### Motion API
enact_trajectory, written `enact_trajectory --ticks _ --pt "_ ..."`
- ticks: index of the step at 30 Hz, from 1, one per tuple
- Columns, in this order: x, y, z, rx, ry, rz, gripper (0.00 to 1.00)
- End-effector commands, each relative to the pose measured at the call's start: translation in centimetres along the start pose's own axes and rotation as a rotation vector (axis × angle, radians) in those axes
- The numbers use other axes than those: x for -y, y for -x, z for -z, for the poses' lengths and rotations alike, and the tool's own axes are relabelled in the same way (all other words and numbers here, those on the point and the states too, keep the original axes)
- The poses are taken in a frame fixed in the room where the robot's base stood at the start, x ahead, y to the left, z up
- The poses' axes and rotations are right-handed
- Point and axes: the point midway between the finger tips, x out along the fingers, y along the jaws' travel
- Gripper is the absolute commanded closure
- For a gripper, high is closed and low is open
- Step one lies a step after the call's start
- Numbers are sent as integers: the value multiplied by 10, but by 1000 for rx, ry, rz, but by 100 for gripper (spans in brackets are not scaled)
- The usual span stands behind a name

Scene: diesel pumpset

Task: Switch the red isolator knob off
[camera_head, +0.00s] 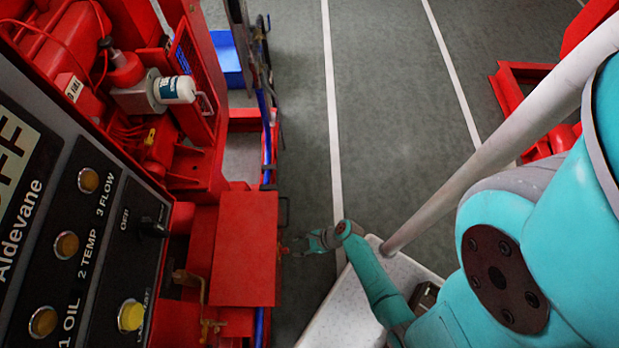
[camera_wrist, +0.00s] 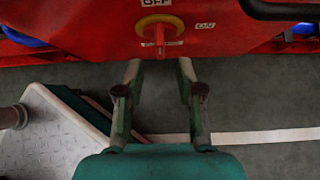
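The red isolator knob (camera_wrist: 160,33) sits on a yellow round plate (camera_wrist: 148,21) on a red box face at the top of the wrist view. An OFF label (camera_wrist: 156,3) is above it and an ON label (camera_wrist: 205,25) is to its right. In the head view the red box (camera_head: 245,248) shows from above, and a small piece, likely the knob (camera_head: 284,250), sticks out of its right side. My gripper (camera_wrist: 160,66) is open, with its fingers apart on either side of the knob's line and nothing between them. My gripper (camera_head: 314,241) is just right of the box in the head view.
A black panel (camera_head: 75,215) with several lamps, a black switch (camera_head: 152,228) and a yellow button (camera_head: 131,316) stands at left. A black handle (camera_wrist: 283,10) is at the wrist view's upper right. Blue hose runs along the red frame. Grey floor (camera_head: 390,130) is clear.

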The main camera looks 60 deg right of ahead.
Motion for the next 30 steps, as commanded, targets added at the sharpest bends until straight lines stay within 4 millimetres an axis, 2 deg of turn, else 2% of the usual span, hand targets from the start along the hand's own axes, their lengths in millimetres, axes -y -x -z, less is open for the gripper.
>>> enact_trajectory --ticks 6,12,18,30 --pt "1 30 0 1 -3 5 62" --pt "1 47 0 0 -2 3 62" --pt "0 54 0 0 0 1 62" --pt "0 54 0 0 0 1 62"
